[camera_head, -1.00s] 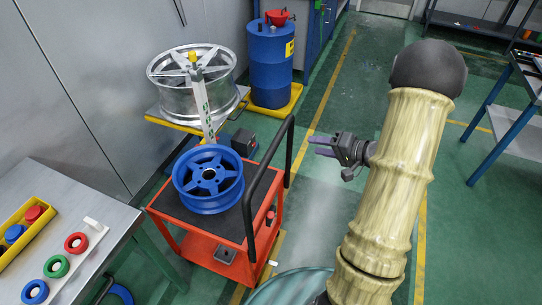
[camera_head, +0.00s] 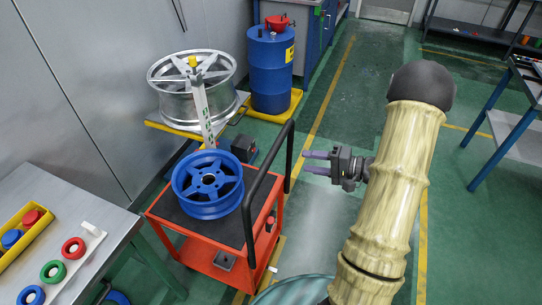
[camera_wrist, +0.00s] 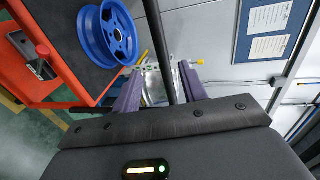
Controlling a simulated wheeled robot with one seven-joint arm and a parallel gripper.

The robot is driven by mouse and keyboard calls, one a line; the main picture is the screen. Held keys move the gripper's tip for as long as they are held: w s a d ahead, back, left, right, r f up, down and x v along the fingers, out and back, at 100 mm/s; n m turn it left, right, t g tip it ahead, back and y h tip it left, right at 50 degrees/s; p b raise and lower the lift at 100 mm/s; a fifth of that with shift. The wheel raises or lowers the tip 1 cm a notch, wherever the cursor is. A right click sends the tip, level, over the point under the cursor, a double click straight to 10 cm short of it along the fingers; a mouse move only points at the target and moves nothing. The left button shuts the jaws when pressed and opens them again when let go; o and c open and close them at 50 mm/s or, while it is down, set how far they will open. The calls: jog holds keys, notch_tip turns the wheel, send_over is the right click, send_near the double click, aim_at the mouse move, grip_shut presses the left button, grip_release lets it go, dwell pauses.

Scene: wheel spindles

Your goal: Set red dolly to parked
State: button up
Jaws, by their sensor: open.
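The red dolly (camera_head: 212,261) stands left of centre in the head view, with a blue wheel rim (camera_head: 207,185) lying on its dark top. Its black push handle (camera_head: 268,185) rises on the right side. My gripper (camera_head: 308,162) is open and empty, just right of the handle and apart from it, fingers pointing left. In the wrist view the dolly (camera_wrist: 70,95) is at the left, and the black handle bar (camera_wrist: 160,50) runs between the purple fingers (camera_wrist: 158,88). Whether the bar lies within finger reach cannot be told. A small grey box-like part (camera_head: 224,260) is on the dolly's lower side.
A silver rim (camera_head: 196,85) sits on a stand behind the dolly. A blue drum (camera_head: 271,70) stands on a yellow base. A metal bench (camera_head: 100,225) with coloured rings is close on the left. Floor right of the dolly is clear, with yellow lines (camera_head: 320,110).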

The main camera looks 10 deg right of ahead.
aim_at(271, 156)
jog(key=x, duration=1.3)
grip_shut()
